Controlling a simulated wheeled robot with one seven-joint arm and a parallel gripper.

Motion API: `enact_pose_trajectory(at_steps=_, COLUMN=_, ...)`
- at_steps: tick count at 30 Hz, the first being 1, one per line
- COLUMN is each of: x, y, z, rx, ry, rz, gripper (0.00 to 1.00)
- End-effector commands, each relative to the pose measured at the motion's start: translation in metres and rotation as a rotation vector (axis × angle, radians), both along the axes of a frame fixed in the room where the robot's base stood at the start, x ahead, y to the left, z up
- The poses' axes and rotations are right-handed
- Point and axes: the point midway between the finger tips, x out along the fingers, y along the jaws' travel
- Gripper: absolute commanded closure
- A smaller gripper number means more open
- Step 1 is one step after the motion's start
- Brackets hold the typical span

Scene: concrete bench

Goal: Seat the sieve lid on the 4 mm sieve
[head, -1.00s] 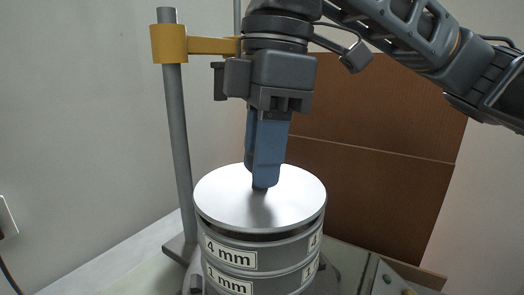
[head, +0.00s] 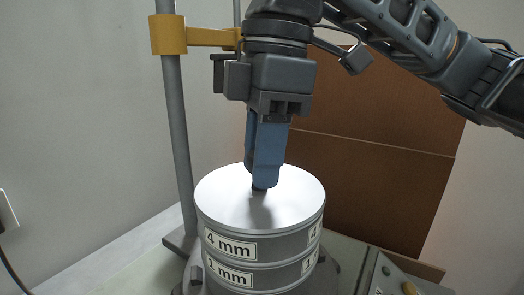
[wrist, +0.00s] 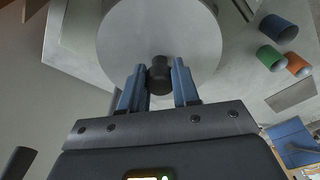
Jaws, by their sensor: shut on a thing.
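The sieve lid (head: 225,200) is a round silvery disc on top of the sieve stack, and I see no gap between its rim and the sieve below. The 4 mm sieve (head: 285,245), with its white label, sits directly under the lid. My gripper (head: 264,186) points down at the middle of the lid, its blue fingers shut on the lid's dark knob. In the wrist view the knob (wrist: 159,78) sits between the two fingers and the lid (wrist: 150,30) spreads beyond them. The fingers partly hide the knob in the head view.
A 1 mm sieve (head: 270,278) is below the 4 mm one. A grey post (head: 180,140) with a yellow clamp (head: 168,35) stands close at the left. A brown board (head: 360,150) is behind. Green (wrist: 270,57), blue (wrist: 279,28) and orange (wrist: 298,65) cups show in the wrist view.

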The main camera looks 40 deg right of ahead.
Motion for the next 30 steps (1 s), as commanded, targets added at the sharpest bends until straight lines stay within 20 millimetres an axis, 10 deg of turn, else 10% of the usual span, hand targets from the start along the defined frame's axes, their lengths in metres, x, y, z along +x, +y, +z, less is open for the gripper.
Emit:
enact_pose_trajectory(at_steps=3, x=0.0, y=0.0, z=0.0, rx=0.0, ry=0.0, rz=0.0, gripper=1.0)
enact_pose_trajectory(at_steps=4, x=0.0, y=0.0, z=0.0, rx=0.0, ry=0.0, rz=0.0, gripper=0.68)
enact_pose_trajectory(at_steps=13, x=0.0, y=0.0, z=0.0, rx=0.0, ry=0.0, rz=0.0, gripper=0.4)
enact_pose_trajectory(at_steps=30, x=-0.001, y=-0.004, z=0.043, rx=-0.001, ry=-0.002, rz=0.0, gripper=0.4)
